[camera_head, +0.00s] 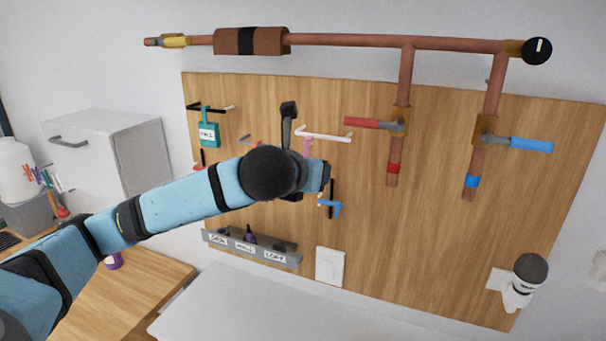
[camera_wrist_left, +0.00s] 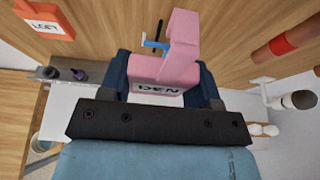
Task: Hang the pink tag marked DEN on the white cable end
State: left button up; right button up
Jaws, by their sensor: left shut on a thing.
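A pink tag (camera_wrist_left: 172,68) is held between the dark blue fingers of my left gripper in the wrist view. Its white label (camera_wrist_left: 157,89) reads upside down and looks like DEN. The tag's upper part reaches out beyond the fingers. In the head view the left gripper (camera_head: 308,166) is in front of the wooden board, and a little of the pink tag (camera_head: 308,145) shows just above it. A white bar-like piece (camera_head: 325,135) on the board, perhaps the white cable end, lies just above the tag. I cannot tell whether they touch. My right gripper is not in view.
A teal tag (camera_head: 208,134) hangs at the board's upper left. Copper pipes with a red lever (camera_head: 362,123) and a blue lever (camera_head: 531,145) are at the right. A blue piece (camera_head: 331,206) sits below the gripper. A grey labelled rack (camera_head: 252,250) is lower left.

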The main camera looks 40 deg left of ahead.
pick_arm(q)
jog(key=shift+w+a, duration=0.35)
jog(key=shift+w, duration=1.1)
jog(key=shift+w+a, duration=0.3)
jog(key=shift+w, duration=1.1)
jog(key=shift+w+a, duration=0.35)
jog(key=shift+w, duration=1.1)
jog(key=shift+f, duration=0.75)
jog(key=o, duration=1)
